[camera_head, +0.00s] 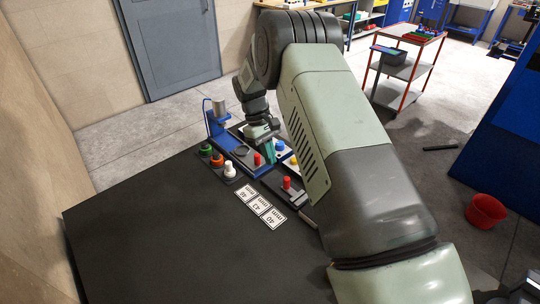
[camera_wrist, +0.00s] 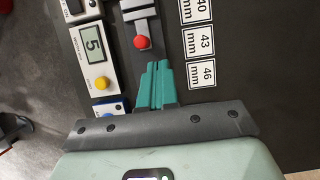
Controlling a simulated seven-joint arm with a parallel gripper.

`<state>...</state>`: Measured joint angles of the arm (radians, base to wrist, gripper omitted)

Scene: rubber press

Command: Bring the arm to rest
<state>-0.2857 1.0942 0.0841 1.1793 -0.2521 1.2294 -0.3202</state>
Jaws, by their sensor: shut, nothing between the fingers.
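My gripper (camera_head: 268,155) hangs over the back of the dark table, above the group of small devices. In the wrist view its teal fingers (camera_wrist: 157,75) are together with nothing between them. The fingertips are just below a red knob (camera_wrist: 142,42) on a grey slide in the picture; I cannot tell the height gap. My arm reaches across the head view from the lower right and hides part of the table's right side.
A blue press stand (camera_head: 221,130) stands at the table's back. Green (camera_head: 206,148), orange (camera_head: 217,160) and white (camera_head: 229,170) pieces stand in front. Number cards (camera_head: 260,206) lie flat. A display unit (camera_wrist: 93,45) shows 5. The table's front left (camera_head: 160,235) is clear.

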